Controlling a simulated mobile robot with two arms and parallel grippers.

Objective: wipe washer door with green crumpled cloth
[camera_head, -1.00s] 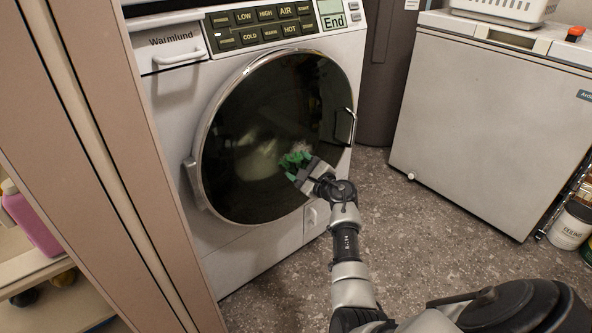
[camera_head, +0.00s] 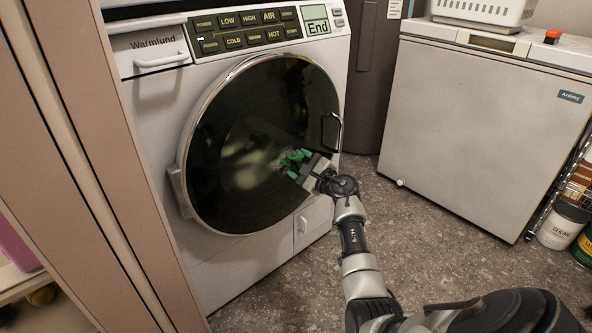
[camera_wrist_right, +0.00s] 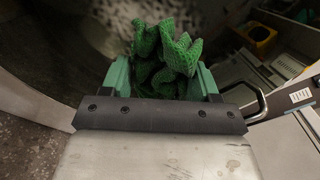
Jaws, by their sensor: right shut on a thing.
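The washer (camera_head: 158,110) stands at the left with its round dark glass door (camera_head: 240,185) shut, a chrome rim around it and a handle (camera_head: 331,131) on the right side. A pale smudge or reflection shows on the glass. My right gripper (camera_head: 300,168) is shut on the green crumpled cloth (camera_head: 294,157), in front of the right part of the door glass. In the right wrist view, the cloth (camera_wrist_right: 165,58) bunches up between the green fingers of the gripper (camera_wrist_right: 162,85). I cannot tell whether the cloth touches the glass. My left gripper is not in view.
A brown panel (camera_head: 75,150) stands close at the left. A white chest appliance (camera_head: 480,120) with a white basket (camera_head: 485,10) on top is at the right. Paint cans (camera_head: 563,226) stand at the right edge. The speckled floor (camera_head: 420,215) between is clear.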

